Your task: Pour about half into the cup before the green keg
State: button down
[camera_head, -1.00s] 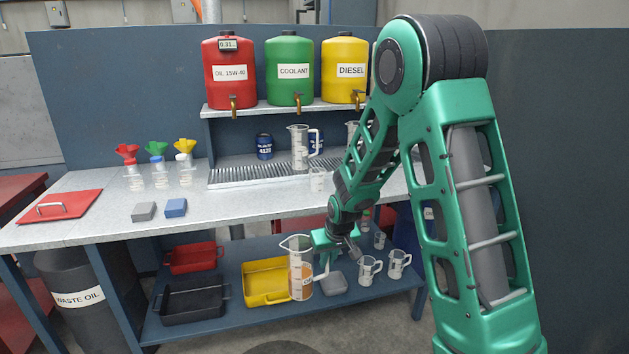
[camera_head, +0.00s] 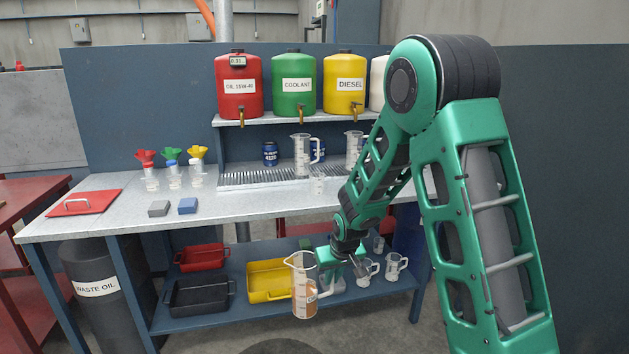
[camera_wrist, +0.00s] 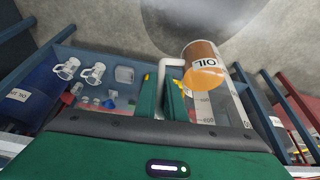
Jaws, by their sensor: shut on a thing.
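My gripper (camera_head: 328,280) is shut on the handle of a clear measuring jug (camera_head: 303,266) with amber liquid in its lower part. The jug is upright, in front of the lower shelf and below the worktop. In the wrist view the jug (camera_wrist: 205,62) shows an OIL label, with its handle between my fingers (camera_wrist: 167,90). The green keg (camera_head: 294,88), labelled COOLANT, stands on the upper shelf.
A red keg (camera_head: 239,88) and a yellow keg (camera_head: 345,88) flank the green one. Another tall jug (camera_head: 353,150) stands at right, partly behind my arm. The worktop edge (camera_head: 260,211) lies above the held jug. Trays and small jugs (camera_head: 396,268) occupy the lower shelf.

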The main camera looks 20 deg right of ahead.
aim_at(316, 180)
jog(key=u, duration=0.3)
jog(key=i, duration=1)
